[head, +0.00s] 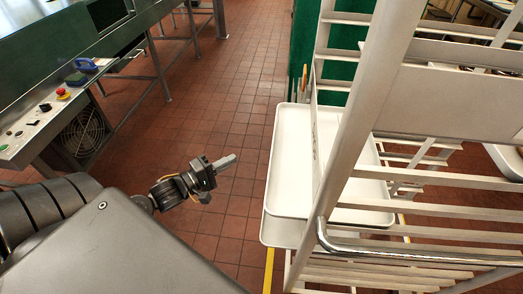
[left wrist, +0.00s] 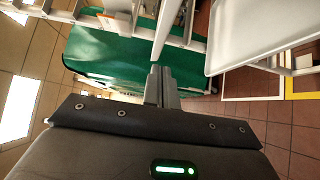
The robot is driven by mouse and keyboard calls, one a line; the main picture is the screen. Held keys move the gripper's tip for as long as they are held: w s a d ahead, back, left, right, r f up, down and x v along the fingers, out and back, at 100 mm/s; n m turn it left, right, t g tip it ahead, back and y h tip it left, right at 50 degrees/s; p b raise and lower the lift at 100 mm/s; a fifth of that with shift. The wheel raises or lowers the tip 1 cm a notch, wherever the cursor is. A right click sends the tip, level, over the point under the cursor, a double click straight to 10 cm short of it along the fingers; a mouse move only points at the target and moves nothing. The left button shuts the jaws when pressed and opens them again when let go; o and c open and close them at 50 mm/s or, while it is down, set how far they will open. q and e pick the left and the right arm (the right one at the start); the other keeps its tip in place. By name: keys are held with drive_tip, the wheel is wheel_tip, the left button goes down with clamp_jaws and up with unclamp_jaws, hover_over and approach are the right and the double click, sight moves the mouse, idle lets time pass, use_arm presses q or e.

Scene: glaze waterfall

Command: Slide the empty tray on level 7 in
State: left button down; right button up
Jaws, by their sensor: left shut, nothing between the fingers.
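A white empty tray (head: 288,165) sits in the tall metal rack (head: 362,110) and sticks out past its left side. A second tray (head: 275,233) shows just beneath it, also jutting out. I cannot read level numbers, so I cannot tell which tray is on level 7. My left gripper (head: 225,162) is shut and empty, in the air left of the trays and apart from them. In the left wrist view its closed fingers (left wrist: 161,86) point towards a green surface, with a pale tray (left wrist: 245,35) to the right. My right gripper is not in view.
A green machine with a control panel (head: 40,120) and a red button (head: 63,94) stands at the left. A green panel (head: 335,50) is behind the rack. The tiled floor (head: 225,90) between is clear. A curved metal handle (head: 400,250) fronts the rack.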

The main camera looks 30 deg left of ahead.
use_arm(q)
drive_tip(key=w+d+p, duration=0.1)
drive_tip(key=w+d, duration=0.5)
drive_tip(key=w, duration=0.3)
drive_tip(key=shift+w+p, duration=0.15)
drive_tip(key=shift+p, duration=0.15)
drive_tip(key=shift+d, duration=0.2)
